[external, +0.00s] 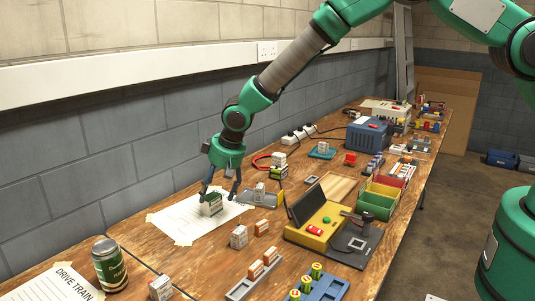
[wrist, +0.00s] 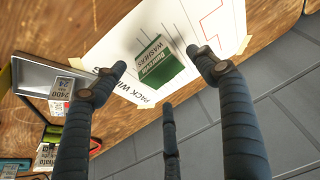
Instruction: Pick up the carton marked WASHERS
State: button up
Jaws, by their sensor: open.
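The carton marked WASHERS (wrist: 160,66) is a small white and green box in the wrist view. It sits on a white paper sheet (wrist: 122,45) with printed lines, taped to the wooden bench. In the external view the carton (external: 211,205) stands on the sheet (external: 180,218), below my gripper. My gripper (external: 220,192) points down over it with its fingers spread. In the wrist view my open gripper (wrist: 158,80) has fingers to the left and right of the carton and a third finger below it. I cannot tell whether any finger touches it.
A grey tray (external: 262,198) stands right of the sheet. Small boxes (external: 239,237), a yellow case (external: 313,226) and a green can (external: 109,264) stand on the bench. The block wall (external: 120,155) runs close behind the sheet.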

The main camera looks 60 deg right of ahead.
aim_at(212, 197)
jog(key=shift+b+x, duration=0.45)
jog(key=shift+x, duration=1.4)
jog(key=shift+c, duration=0.2)
jog(key=c, duration=1.4)
jog(key=shift+o, duration=0.2)
jog(key=shift+r, duration=0.15)
jog(key=shift+r+p, duration=0.3)
jog(key=shift+r, duration=0.3)
jog(key=shift+c, duration=0.7)
notch_tip(212, 197, up, 2)
jog(key=shift+w+a+r+p, duration=0.1)
jog(key=shift+r+p, duration=0.05)
jog(key=shift+p, duration=0.25)
jog(key=s+d, duration=0.1)
jog(key=s, duration=0.4)
jog(key=s+d+p, duration=0.1)
jog(key=s, duration=0.4)
jog(key=s+d+r, duration=0.1)
jog(key=s+d, duration=0.1)
jog(key=s, duration=0.3)
jog(key=shift+s+d+r, duration=0.1)
jog(key=shift+s, duration=0.2)
